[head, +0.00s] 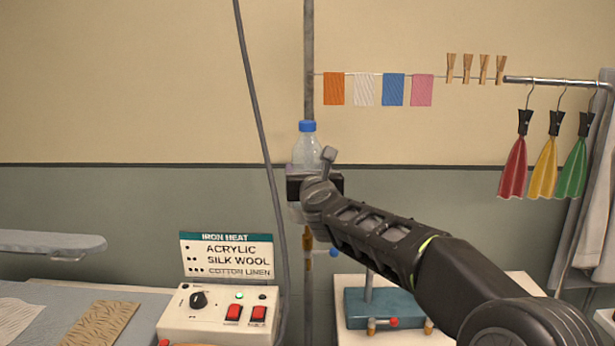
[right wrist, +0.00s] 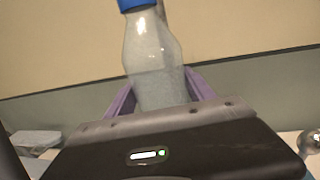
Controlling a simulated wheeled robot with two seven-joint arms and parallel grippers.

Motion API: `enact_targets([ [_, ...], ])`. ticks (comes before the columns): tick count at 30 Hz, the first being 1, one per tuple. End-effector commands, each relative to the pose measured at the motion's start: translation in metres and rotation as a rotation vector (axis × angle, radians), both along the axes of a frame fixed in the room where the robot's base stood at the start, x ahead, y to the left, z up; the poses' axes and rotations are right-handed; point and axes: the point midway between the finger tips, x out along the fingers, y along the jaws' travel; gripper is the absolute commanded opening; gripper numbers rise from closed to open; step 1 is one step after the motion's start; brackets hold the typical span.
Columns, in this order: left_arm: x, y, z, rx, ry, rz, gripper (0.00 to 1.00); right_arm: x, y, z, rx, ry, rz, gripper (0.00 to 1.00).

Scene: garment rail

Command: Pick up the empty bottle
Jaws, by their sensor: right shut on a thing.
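A clear bottle with a blue cap (head: 307,146) stands upright in the middle of the head view, in front of a vertical pipe. My right gripper (head: 308,186) is shut around the bottle's body and holds it in the air. In the right wrist view the bottle (right wrist: 154,62) rises between the two purple fingers of my right gripper (right wrist: 158,92), slightly tilted in the picture. Its lower part is hidden behind the gripper body. My left gripper is not in view.
A control box (head: 219,315) with a dial and red switches stands below left, with an iron heat sign (head: 226,256) behind it. A blue-green block (head: 383,308) sits on a white surface below right. Red, yellow and green cloths (head: 543,168) hang from a rail (head: 555,82).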

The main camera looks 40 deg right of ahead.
Motion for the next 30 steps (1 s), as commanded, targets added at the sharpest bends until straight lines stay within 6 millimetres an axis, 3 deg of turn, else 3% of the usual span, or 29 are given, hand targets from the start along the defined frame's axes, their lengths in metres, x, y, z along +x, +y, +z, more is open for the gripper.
enact_targets([
  [11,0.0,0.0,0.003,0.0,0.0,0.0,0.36,0.0,0.0,0.006,0.0,-0.001,0.0,0.21],
  [14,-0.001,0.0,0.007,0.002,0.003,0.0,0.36,0.0,0.0,0.017,0.001,-0.002,0.0,0.21],
  [24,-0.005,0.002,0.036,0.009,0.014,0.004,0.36,0.0,0.0,0.082,0.001,-0.003,0.0,0.21],
  [30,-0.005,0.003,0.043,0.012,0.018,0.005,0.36,0.0,0.0,0.1,0.0,0.0,0.0,0.21],
])
